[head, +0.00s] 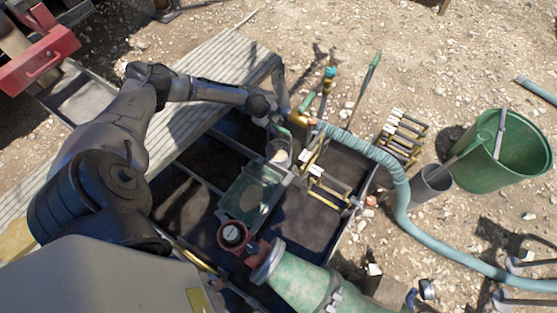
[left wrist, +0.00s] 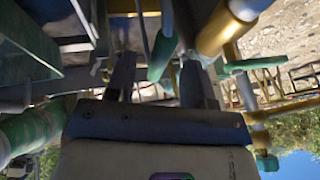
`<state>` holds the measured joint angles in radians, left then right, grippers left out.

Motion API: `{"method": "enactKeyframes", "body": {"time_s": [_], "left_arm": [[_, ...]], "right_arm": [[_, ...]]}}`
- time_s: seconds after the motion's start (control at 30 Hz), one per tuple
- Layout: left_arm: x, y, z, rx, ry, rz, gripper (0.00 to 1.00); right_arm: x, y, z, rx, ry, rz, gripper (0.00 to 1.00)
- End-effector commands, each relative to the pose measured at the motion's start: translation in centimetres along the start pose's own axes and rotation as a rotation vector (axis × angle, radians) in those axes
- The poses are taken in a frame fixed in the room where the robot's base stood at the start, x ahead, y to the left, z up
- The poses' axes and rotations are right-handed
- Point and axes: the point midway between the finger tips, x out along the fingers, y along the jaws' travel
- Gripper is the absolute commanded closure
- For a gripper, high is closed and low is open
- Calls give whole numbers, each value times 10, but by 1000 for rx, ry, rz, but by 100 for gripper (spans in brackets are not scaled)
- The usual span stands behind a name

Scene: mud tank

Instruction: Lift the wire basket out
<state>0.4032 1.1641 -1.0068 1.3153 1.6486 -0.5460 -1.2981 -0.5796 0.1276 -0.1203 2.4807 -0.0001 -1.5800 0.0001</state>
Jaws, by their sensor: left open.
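The mud tank (head: 190,200) is a dark open trough below me in the head view. I cannot pick out the wire basket for certain. A small pale see-through cup shape (head: 280,152) hangs at the tank's inner divider, and a green see-through box (head: 248,196) sits just below it in the picture. My left gripper (head: 288,119) is above the cup shape, by the brass and teal pipe fittings. In the left wrist view its two dark fingers are apart (left wrist: 158,82), with a green bar (left wrist: 162,52) showing beyond them. My right gripper is not in view.
A ribbed teal hose (head: 385,165) curves right from the fittings. A large green bucket (head: 515,150) and a grey cylinder (head: 431,185) stand on gravel at the right. A green pump body (head: 305,283) is at the front, and a plank walkway (head: 225,65) runs behind the tank.

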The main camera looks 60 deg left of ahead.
Motion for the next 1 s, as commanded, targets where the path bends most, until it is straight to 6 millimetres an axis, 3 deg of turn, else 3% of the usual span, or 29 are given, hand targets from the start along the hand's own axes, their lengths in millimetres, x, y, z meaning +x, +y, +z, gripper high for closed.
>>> {"method": "enactKeyframes", "body": {"time_s": [0.33,0.67,1.0], "left_arm": [[39,1,-1,0,2,2,52],[43,1,-1,1,2,2,53],[43,1,-1,1,2,2,85]], "right_arm": [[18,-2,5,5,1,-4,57],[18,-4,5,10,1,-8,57],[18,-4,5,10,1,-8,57]]}}
